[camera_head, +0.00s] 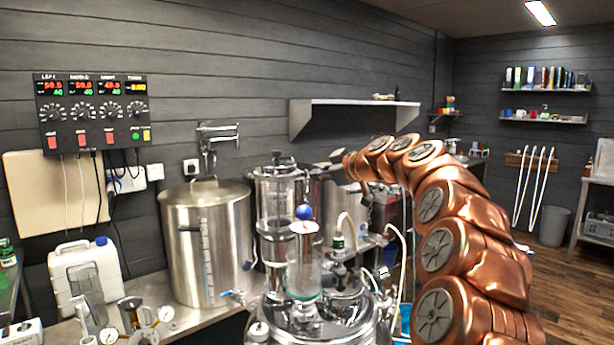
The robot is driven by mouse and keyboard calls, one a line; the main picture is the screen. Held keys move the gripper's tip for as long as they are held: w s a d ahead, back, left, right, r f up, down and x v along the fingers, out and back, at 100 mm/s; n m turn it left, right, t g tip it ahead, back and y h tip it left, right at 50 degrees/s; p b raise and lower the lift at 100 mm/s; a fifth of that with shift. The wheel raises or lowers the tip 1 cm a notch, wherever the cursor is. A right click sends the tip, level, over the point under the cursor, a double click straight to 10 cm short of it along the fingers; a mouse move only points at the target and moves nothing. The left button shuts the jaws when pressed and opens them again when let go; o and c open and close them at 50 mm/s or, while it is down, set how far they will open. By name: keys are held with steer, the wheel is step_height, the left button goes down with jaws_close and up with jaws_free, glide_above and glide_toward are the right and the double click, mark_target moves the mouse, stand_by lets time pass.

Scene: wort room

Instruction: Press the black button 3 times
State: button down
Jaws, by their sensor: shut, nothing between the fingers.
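I cannot pick out a black button for certain in the head view. A dark control panel (92,110) hangs on the left wall. My copper arm rises from the lower right and bends away toward the steel vessels in the middle. The arm's far end is well to the right of the panel. My gripper's fingers cannot be made out there.
A steel kettle (205,245) stands on the bench below the panel. A glass-topped vessel (305,262) with hoses and a blue knob is in front of my arm. A white canister (88,280) is at left. A wall shelf (350,103) hangs above. Open wooden floor is at right.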

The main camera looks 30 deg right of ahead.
steer(key=shift+w+a+b, duration=0.25)
steer(key=shift+a+b, duration=0.05)
steer(key=shift+a, duration=0.1)
stand_by(0.6)
steer(key=shift+d, duration=0.1)
steer(key=shift+s+d+b, duration=0.5)
steer(key=shift+d+b, duration=0.15)
steer(key=shift+b, duration=0.05)
steer(key=s+d, duration=0.1)
steer(key=s+d+b, duration=0.1)
steer(key=d+b, duration=0.1)
steer(key=d, duration=0.1)
steer(key=shift+s+d, duration=0.1)
steer(key=shift+s, duration=0.3)
stand_by(0.3)
stand_by(1.8)
